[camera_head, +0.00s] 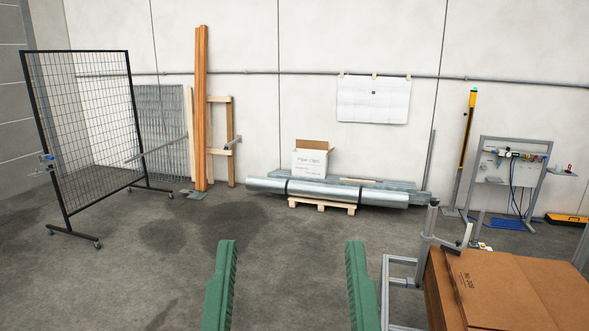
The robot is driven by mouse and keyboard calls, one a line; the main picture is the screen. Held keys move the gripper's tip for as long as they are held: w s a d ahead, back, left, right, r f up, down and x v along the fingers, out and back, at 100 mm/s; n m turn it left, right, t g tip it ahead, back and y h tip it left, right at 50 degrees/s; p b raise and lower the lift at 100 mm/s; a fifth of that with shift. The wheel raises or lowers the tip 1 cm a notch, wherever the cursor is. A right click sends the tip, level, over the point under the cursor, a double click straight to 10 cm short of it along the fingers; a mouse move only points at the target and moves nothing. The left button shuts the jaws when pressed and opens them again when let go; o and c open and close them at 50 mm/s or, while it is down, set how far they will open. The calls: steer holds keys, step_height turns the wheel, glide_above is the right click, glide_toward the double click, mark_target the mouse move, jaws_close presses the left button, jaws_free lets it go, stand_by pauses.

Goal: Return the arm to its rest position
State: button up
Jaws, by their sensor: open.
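My gripper (292,244) shows at the bottom middle of the head view as two green, ridged fingers. They stand wide apart, pointing away from me, with only grey floor visible between them. The gripper is open and holds nothing. The rest of my arm is out of view, below the frame.
Brown cardboard boxes (520,285) stand close at the lower right, beside a grey metal frame (400,262). A wheeled mesh panel (85,130) stands at the left. Pipes (330,191) on a small pallet lie by the back wall. The middle floor is clear.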

step_height(320, 180, up, 10)
steer(key=p, duration=0.6)
steer(key=shift+f, duration=0.2)
steer(key=shift+f, duration=0.1)
